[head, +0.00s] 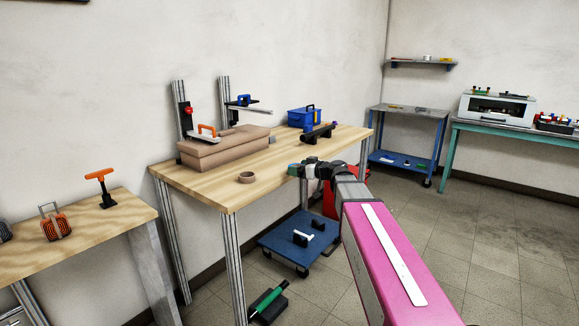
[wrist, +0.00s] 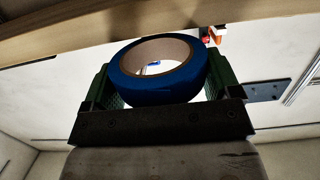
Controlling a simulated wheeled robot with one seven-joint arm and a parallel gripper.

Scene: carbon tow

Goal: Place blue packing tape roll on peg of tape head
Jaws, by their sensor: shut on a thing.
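My gripper (head: 296,169) is held out at the near right edge of the wooden table. In the wrist view its green fingers (wrist: 158,72) are shut on a blue packing tape roll (wrist: 155,90), one finger on each side. The roll has a brown core, and its open hole faces partly toward the camera. In the head view the roll is too small and covered to make out clearly. I cannot tell for sure which fixture is the tape head; a black device (head: 318,133) lies on the table's right part, and posts with clamps (head: 186,112) stand behind the carton.
A brown tape roll (head: 246,177) lies near the table's front edge. A brown carton (head: 222,147) and a blue toolbox (head: 303,116) stand on the wooden table (head: 205,189). A blue dolly (head: 290,246) is on the floor below. The table's front strip is mostly clear.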

